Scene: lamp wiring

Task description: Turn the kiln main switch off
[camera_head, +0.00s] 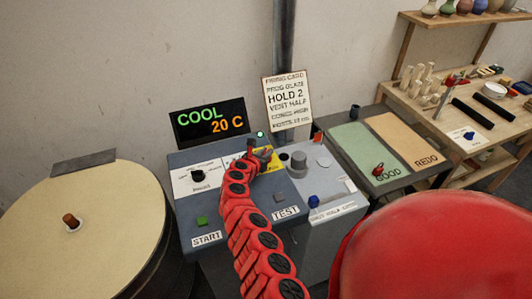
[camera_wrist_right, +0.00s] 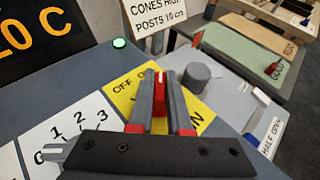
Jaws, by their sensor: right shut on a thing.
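The kiln main switch (camera_wrist_right: 160,98) is a red handle with a white line, on a yellow plate (camera_wrist_right: 124,97) marked OFF at upper left and ON at lower right. My right gripper (camera_head: 263,155) reaches over the control panel from below. In the right wrist view its fingers are shut on the red switch handle, and they hide part of the plate. The handle's exact angle against the OFF and ON marks is hard to tell. My left gripper is not in view.
A display (camera_head: 209,121) reads COOL 20 C. A green lamp (camera_head: 260,134) is lit behind the switch. Beside it are a dark selector knob (camera_head: 198,176), a grey knob (camera_head: 298,160), a green START button (camera_head: 202,221) and a TEST button (camera_head: 279,198). The round kiln lid (camera_head: 110,190) is left.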

